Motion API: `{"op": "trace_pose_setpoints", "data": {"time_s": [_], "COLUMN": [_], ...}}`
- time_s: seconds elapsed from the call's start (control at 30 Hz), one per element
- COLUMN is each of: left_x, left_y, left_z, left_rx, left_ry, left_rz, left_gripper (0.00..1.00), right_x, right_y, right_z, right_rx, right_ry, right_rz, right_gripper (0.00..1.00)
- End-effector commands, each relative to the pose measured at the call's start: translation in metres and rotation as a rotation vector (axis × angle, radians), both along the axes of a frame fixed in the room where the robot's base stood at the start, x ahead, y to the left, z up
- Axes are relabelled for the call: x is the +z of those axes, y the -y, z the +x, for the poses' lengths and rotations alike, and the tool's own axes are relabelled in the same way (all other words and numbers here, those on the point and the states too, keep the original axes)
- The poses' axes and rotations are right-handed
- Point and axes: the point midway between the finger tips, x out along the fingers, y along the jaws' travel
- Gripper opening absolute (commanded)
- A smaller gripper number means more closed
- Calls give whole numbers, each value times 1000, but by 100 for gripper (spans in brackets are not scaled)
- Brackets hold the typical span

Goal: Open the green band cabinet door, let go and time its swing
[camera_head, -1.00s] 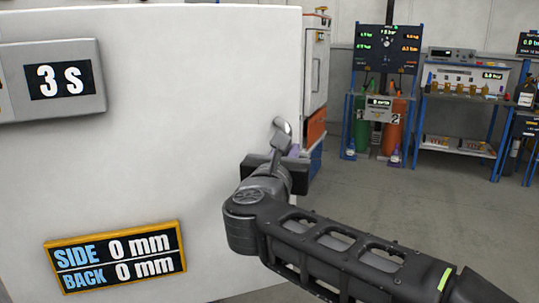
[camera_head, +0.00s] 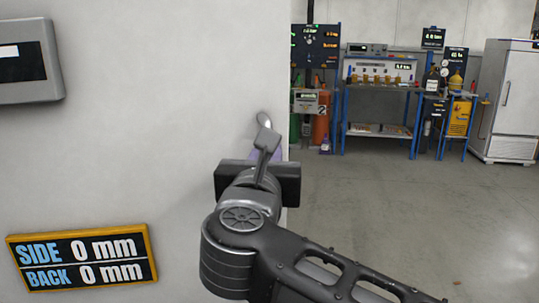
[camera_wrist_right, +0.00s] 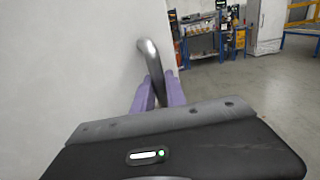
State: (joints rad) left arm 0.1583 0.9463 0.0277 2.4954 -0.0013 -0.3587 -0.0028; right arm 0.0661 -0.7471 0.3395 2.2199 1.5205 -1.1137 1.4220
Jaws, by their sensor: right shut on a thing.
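The cabinet door (camera_head: 130,120) is a large pale panel filling the left of the head view; no green band shows on it in these frames. A curved metal handle (camera_wrist_right: 152,65) stands off the door near its right edge and also shows in the head view (camera_head: 263,120). My right gripper (camera_wrist_right: 158,92) has purple fingers shut on the handle; in the head view (camera_head: 268,155) its fingers are mostly hidden behind my wrist. A grey display box (camera_head: 28,70) on the door is cut off at the left, its reading out of view. My left gripper is not in view.
A yellow-framed sign (camera_head: 82,258) low on the door reads SIDE 0 mm, BACK 0 mm. Gas bottles (camera_head: 320,128), a workbench (camera_head: 380,90) and a white cabinet (camera_head: 505,100) stand along the back wall.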

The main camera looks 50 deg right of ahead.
Motion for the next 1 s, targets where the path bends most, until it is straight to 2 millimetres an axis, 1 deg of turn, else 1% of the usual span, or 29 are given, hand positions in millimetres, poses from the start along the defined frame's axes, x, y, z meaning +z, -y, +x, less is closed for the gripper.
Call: {"op": "trace_pose_setpoints", "data": {"time_s": [0.17,0.2,0.43,0.77,0.87,1.0], "left_x": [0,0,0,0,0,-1], "left_y": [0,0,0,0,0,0], "left_z": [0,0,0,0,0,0], "left_rx": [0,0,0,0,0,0], "left_ry": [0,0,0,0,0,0], "left_rz": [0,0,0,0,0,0], "left_gripper": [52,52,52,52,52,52], "right_x": [1,1,1,1,1,1], "right_y": [0,0,0,-3,-10,-27], "right_z": [0,0,0,-2,-7,-19], "right_rx": [0,0,0,0,0,2], "right_ry": [2,2,1,1,3,4], "right_rz": [-1,-1,0,0,-1,-2], "right_gripper": [0,19,38,38,38,38]}}
